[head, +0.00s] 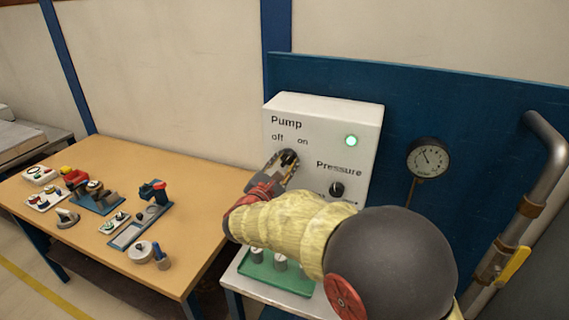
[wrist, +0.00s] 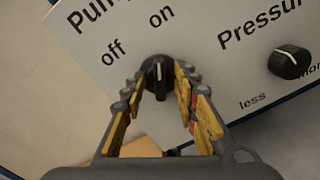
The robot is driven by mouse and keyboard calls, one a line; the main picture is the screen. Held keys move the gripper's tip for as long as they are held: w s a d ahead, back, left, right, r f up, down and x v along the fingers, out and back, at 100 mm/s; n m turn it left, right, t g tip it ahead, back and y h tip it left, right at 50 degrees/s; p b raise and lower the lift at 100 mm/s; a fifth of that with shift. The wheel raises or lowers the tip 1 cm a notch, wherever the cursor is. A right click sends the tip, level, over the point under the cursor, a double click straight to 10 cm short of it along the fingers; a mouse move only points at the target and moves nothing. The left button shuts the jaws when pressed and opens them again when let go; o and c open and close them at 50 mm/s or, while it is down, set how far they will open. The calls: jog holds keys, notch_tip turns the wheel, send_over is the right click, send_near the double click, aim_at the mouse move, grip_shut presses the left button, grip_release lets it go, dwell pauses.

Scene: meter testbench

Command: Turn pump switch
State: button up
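The pump switch is a black round knob (wrist: 158,75) on a white panel (head: 325,115), under the words "off" and "on". In the wrist view its raised bar and white mark point up toward "on". A green lamp (head: 351,141) on the panel is lit. My gripper (wrist: 160,72) is at the panel with one finger on each side of the knob. A gap shows between the fingers and the raised bar; whether the tips touch the round base is unclear. In the head view my gripper (head: 286,160) partly covers the knob.
A pressure knob (head: 337,189) sits to the right on the same panel. A round gauge (head: 428,158) and a pipe with a yellow lever (head: 513,264) are further right. A green tray (head: 262,272) lies below the panel. A wooden table (head: 150,170) with several parts stands left.

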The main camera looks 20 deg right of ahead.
jog(key=v, duration=1.2)
